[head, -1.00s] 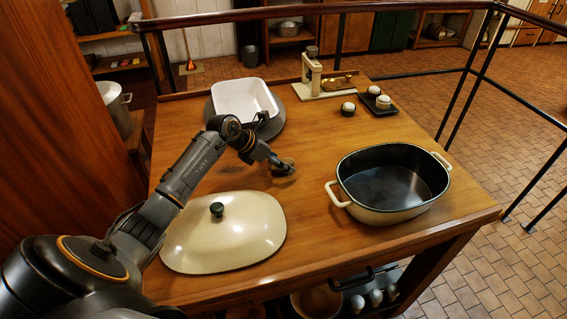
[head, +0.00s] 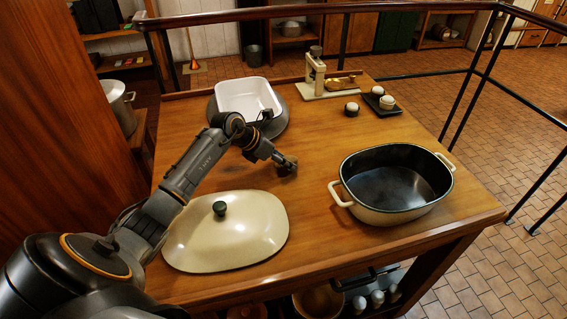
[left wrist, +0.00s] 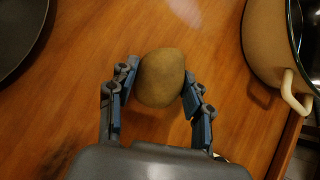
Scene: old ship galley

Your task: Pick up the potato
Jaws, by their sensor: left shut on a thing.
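The potato (left wrist: 162,76) is brown and rounded, and lies between the two fingers of my left gripper (left wrist: 160,85) in the left wrist view. The fingers touch it on both sides, so the gripper is shut on it. In the head view my left gripper (head: 284,166) reaches down at the middle of the wooden table (head: 310,140). The potato is mostly hidden there by the gripper. I cannot tell whether it is on the table or just above it. My right gripper is not in view.
A cream pot (head: 390,213) with a dark inside stands to the right of the gripper. Its lid (head: 245,240) lies to the front left.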

